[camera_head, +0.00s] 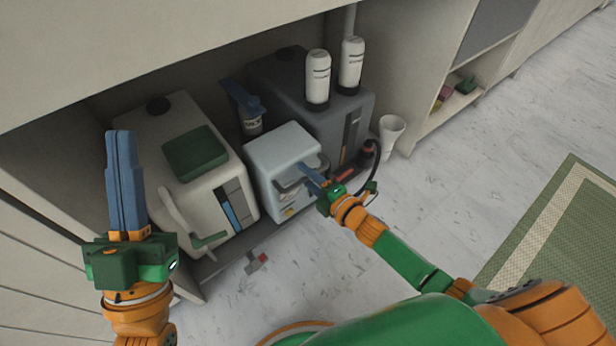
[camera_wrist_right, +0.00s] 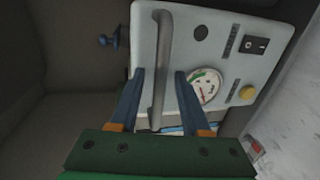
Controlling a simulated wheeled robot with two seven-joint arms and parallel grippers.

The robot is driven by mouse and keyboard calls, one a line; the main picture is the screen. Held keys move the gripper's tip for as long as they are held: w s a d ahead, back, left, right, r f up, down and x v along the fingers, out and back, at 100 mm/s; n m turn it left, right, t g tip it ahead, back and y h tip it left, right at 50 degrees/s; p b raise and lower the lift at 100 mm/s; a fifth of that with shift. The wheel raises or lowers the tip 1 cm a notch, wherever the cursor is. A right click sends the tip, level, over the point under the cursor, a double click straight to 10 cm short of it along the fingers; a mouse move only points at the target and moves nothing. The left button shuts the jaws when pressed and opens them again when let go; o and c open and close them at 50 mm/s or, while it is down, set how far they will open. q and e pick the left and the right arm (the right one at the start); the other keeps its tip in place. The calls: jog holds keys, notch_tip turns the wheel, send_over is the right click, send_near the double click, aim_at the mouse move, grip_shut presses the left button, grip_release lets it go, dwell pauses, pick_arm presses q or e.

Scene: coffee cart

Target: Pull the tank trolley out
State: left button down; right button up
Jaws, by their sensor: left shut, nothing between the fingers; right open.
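A light grey-blue box (camera_head: 279,157) stands between a white tank unit (camera_head: 165,140) and a dark grey unit (camera_head: 300,95) under the counter. I cannot tell for sure which parts form the tank trolley. In the right wrist view the box's front panel (camera_wrist_right: 221,22) has a long handle (camera_wrist_right: 161,45), a gauge, a black switch and a yellow button. My right gripper (camera_head: 307,170) is at this front; its open fingers (camera_wrist_right: 160,73) lie on either side of the handle, contact unclear. My left gripper (camera_head: 121,134) is shut and empty, pointing up left of the white unit.
A dark low base (camera_head: 205,268) shows below the units. A red-and-grey item (camera_head: 257,262) lies on the floor in front. White bottles (camera_head: 318,78) stand on the dark unit. A white cup (camera_head: 391,130) stands at right. The floor towards the green rug (camera_head: 570,250) is clear.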

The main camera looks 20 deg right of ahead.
grip_shut()
dwell(1.4)
